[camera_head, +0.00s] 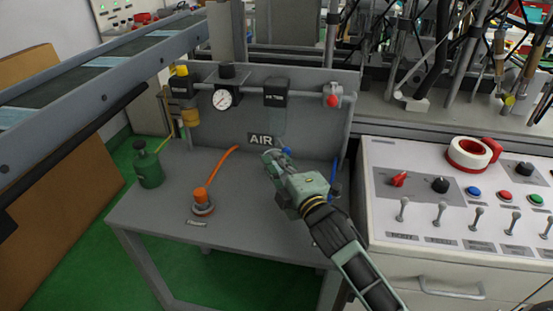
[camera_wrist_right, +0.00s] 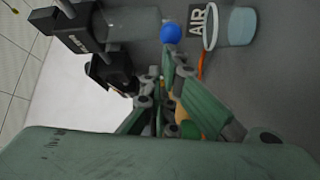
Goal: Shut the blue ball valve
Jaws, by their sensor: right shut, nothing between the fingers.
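A small blue ball (camera_head: 287,151) shows just beyond the right gripper's tip, in front of the grey back panel. In the right wrist view the blue ball (camera_wrist_right: 171,33) is close to the fingertips. Whether they touch it I cannot tell, and the valve body behind it is mostly hidden. My right gripper (camera_head: 271,157) is shut and empty, reaching up from the lower right over the bench. Its fingers (camera_wrist_right: 163,68) also show in the wrist view. My left gripper is not in view.
An air line with a gauge (camera_head: 222,99), a black-topped unit (camera_head: 276,93) and a red knob (camera_head: 333,101) runs along the panel. An orange fitting (camera_head: 202,198) and green can (camera_head: 148,164) stand left on the bench. A control console (camera_head: 440,225) flanks the right.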

